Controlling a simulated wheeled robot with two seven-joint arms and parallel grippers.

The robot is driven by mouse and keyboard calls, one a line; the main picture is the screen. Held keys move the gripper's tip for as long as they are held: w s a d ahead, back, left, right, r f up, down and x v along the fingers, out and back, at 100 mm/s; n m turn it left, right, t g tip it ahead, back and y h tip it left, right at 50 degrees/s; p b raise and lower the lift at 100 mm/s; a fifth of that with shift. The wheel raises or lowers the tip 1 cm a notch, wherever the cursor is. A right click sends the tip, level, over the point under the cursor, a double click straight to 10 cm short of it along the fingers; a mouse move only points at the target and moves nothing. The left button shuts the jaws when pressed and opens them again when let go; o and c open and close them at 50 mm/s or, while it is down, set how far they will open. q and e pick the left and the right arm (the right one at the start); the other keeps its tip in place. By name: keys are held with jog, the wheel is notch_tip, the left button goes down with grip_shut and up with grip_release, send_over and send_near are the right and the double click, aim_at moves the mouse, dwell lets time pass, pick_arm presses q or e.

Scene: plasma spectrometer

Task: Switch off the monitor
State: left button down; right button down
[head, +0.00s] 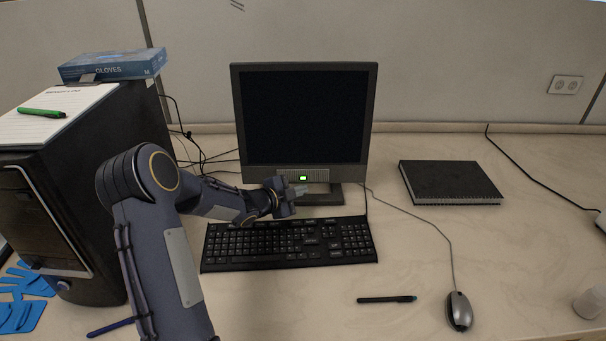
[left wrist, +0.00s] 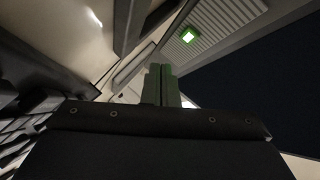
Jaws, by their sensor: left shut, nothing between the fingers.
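The monitor (head: 305,115) stands upright at the back of the desk, and its screen is dark. A small green light (head: 303,178) glows on its lower bezel. The light also shows bright green in the left wrist view (left wrist: 188,35), above and right of the fingers. My left gripper (head: 300,191) is shut and empty, just in front of the lower bezel and slightly below the light. Its closed fingers show in the left wrist view (left wrist: 161,85). I cannot tell whether the fingertips touch the monitor. My right gripper is not in view.
A black keyboard (head: 290,243) lies below my left gripper. A black computer tower (head: 70,180) with a glove box (head: 112,66) stands at left. A notebook (head: 450,182), pen (head: 387,299) and mouse (head: 459,311) lie at right. The desk's right part has free room.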

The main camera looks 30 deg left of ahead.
aim_at(311, 179)
pick_arm(q)
jog(key=shift+w+a+f+p, duration=0.1)
jog(key=shift+w+a+p, duration=0.1)
jog(key=shift+w+a, duration=0.35)
jog(key=shift+w+a+f+p, duration=0.1)
jog(key=shift+w+a+p, duration=0.1)
jog(key=shift+w, duration=0.5)
dwell(1.2)
jog(key=shift+w+a, duration=0.2)
jog(key=shift+w, duration=0.15)
jog(key=shift+w+a, duration=0.2)
jog(key=shift+w, duration=0.1)
dwell(0.6)
jog(key=shift+s+d+b, duration=0.25)
jog(key=shift+s+b, duration=0.05)
jog(key=shift+s, duration=0.1)
jog(key=shift+s+d, duration=0.15)
jog(key=shift+s, duration=0.1)
